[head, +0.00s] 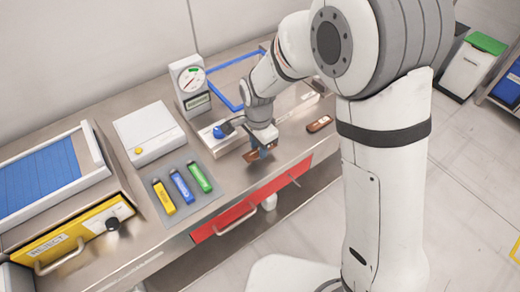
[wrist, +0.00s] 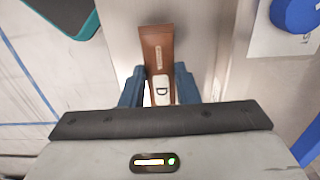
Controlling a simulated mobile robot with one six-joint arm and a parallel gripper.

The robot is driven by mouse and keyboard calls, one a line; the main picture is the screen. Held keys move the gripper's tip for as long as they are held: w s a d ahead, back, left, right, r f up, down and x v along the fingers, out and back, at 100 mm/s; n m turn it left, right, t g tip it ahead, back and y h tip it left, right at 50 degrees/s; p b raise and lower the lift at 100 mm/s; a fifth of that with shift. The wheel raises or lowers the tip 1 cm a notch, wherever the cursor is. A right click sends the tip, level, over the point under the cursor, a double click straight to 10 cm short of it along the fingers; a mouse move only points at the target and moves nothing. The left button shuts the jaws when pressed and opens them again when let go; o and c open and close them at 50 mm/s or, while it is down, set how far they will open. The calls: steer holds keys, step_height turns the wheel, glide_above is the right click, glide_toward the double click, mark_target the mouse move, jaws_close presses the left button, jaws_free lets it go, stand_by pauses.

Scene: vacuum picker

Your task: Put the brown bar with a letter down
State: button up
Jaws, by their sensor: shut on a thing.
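The brown bar (wrist: 157,45) is held between the blue fingers of my gripper (wrist: 160,72) in the wrist view. It has a white label with a dark letter that looks like a D, and small pale print above it. In the head view my gripper (head: 263,147) is over the counter's front part, above the red drawer, and the brown bar (head: 252,156) shows at its tip, partly hidden by the fingers. I cannot tell whether the bar touches the counter. A second brown bar (head: 319,123) with a pale mark lies on the counter to the right.
Yellow, blue and green bars (head: 181,186) lie on a grey mat left of my gripper. A white plate with a blue round piece (head: 222,131) is close behind it. A dial gauge (head: 190,80), white box (head: 148,132), blue-floored tray (head: 40,168) and yellow REJECT drawer (head: 75,237) stand left.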

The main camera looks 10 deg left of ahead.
steer(key=shift+f, duration=1.25)
steer(key=shift+f, duration=0.15)
steer(key=o, duration=1)
steer(key=shift+o, duration=0.2)
step_height(320, 180, up, 12)
steer(key=s+d+r+n+t, duration=0.1)
steer(key=s+d+r+n, duration=0.15)
steer(key=d, duration=0.55)
steer(key=s+d+r+n, duration=0.1)
steer(key=d+r, duration=0.3)
steer(key=d, duration=0.3)
steer(key=s+d+r+n+t, duration=0.1)
steer(key=s+d+n, duration=0.3)
steer(key=s+d, duration=0.6)
steer(key=shift+d+r+t+b, duration=0.15)
steer(key=shift+d+t+b, duration=0.3)
steer(key=shift+d, duration=0.8)
